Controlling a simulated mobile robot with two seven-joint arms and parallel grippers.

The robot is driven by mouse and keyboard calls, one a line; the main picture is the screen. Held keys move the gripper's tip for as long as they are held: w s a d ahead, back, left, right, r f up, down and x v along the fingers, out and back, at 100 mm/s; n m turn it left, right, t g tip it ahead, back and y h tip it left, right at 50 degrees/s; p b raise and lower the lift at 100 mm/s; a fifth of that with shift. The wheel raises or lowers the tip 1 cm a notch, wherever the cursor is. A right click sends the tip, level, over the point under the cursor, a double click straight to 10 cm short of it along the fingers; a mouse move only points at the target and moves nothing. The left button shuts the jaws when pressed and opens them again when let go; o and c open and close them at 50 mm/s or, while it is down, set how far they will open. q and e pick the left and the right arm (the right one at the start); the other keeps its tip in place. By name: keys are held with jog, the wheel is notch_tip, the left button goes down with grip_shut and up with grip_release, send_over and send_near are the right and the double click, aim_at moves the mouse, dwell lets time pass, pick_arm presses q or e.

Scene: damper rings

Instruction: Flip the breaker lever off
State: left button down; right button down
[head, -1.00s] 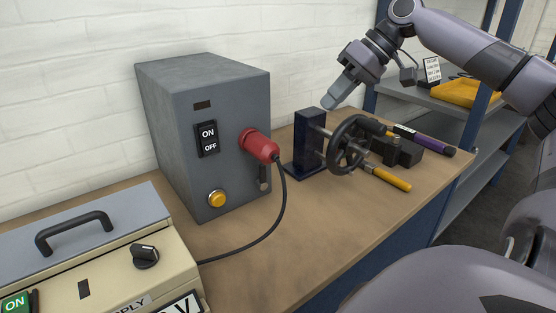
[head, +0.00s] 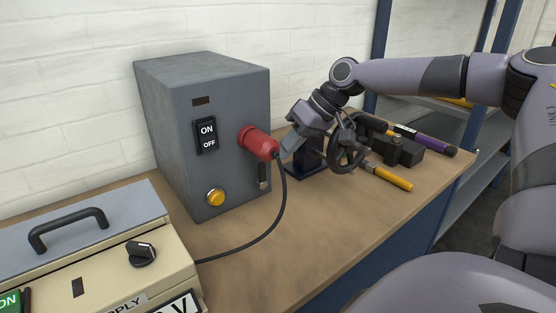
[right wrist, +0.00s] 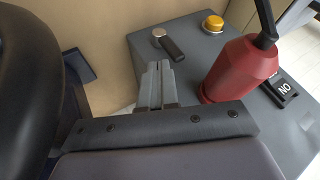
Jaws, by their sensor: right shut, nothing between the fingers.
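The grey box (head: 180,120) on the workbench carries a small dark lever (head: 263,172) low on its front, at the right edge. Its handle points up from a round silver pivot; the lever (right wrist: 172,47) also shows in the right wrist view. An ON/OFF rocker switch (head: 207,134) sits higher on the same face. My right gripper (head: 287,150) is shut and empty, close to the right of the red plug. In the right wrist view its fingertips (right wrist: 158,66) are near the lever's handle; contact cannot be told. My left gripper is out of view.
A red plug (head: 257,142) with a black cable sticks out beside the lever. A yellow button (head: 215,197) is at lower left. A black handwheel (head: 348,145) on a dark stand is right of the gripper. A beige supply case (head: 100,265) stands front left.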

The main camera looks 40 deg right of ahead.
aim_at(261, 174)
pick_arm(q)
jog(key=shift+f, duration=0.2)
pick_arm(e)
jog(key=shift+x, duration=1.65)
jog(key=shift+a, duration=0.1)
